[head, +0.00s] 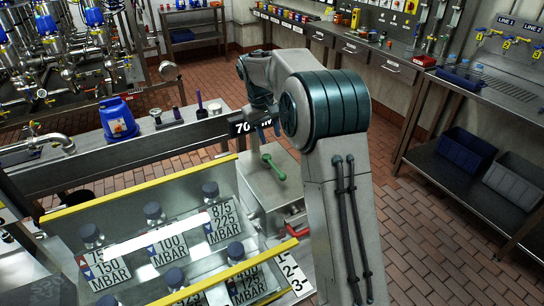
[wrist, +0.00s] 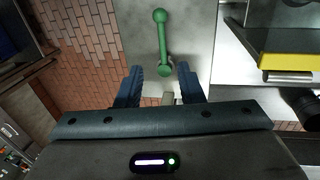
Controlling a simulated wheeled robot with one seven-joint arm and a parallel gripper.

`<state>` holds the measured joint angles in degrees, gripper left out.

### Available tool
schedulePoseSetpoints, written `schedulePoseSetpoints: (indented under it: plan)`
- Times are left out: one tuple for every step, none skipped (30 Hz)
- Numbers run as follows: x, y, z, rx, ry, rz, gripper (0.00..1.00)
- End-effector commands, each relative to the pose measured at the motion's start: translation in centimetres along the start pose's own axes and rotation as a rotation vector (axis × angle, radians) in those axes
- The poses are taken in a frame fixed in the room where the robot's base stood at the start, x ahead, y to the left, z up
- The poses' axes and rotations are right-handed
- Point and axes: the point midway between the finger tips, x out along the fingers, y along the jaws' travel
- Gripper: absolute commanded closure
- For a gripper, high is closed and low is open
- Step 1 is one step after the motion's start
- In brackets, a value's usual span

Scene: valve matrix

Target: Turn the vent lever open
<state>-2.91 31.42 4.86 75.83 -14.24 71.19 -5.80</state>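A green lever (head: 272,165) with a ball-shaped end sits on a grey metal box (head: 262,195) in the middle of the head view. It is the only lever I see near my gripper; no vent label is readable on it. In the wrist view the green lever (wrist: 162,40) runs up the picture from its pivot, ball end at the top. My gripper (wrist: 161,72) is open, with its two dark blue fingers apart on either side of the pivot end. The fingers do not visibly touch the lever. In the head view my arm hides much of the gripper.
A yellow edge (wrist: 291,61) is at the right of the wrist view. Brick floor lies open to the right.

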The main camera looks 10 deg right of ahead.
Motion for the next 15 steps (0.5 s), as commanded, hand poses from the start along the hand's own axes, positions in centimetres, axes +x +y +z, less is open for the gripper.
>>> schedulePoseSetpoints:
  plan:
    - [0.1, -0.2, -0.4, -0.006, -0.001, 0.001, 0.66]
    - [0.3, -0.2, -0.5, -0.008, -0.003, 0.001, 0.66]
    - [0.5, -0.4, -0.7, -0.011, -0.003, 0.001, 0.66]
    - [0.8, -0.5, -0.7, -0.013, -0.004, 0.001, 0.66]
    - [1.0, -0.6, -0.7, -0.014, -0.004, 0.001, 0.66]
    - [1.4, -0.7, -0.8, -0.016, -0.003, 0.001, 0.66]
    - [1.9, -0.7, -0.8, -0.017, -0.003, 0.001, 0.66]
    - [2.4, -0.8, -0.7, -0.017, -0.004, 0.001, 0.66]
    - [3.1, -0.8, -0.7, -0.018, -0.005, 0.000, 0.66]
    - [3.7, -0.9, -0.7, -0.018, -0.006, 0.000, 0.66]
    - [4.3, -0.9, -0.8, -0.019, -0.005, 0.000, 0.66]
    - [5.2, -0.9, -0.7, -0.019, -0.005, 0.000, 0.66]
    - [5.9, -0.9, -0.7, -0.019, -0.005, 0.000, 0.66]
    - [6.6, -0.8, -0.7, -0.019, -0.006, 0.001, 0.66]
    - [7.4, -0.8, -0.7, -0.019, -0.006, 0.001, 0.66]
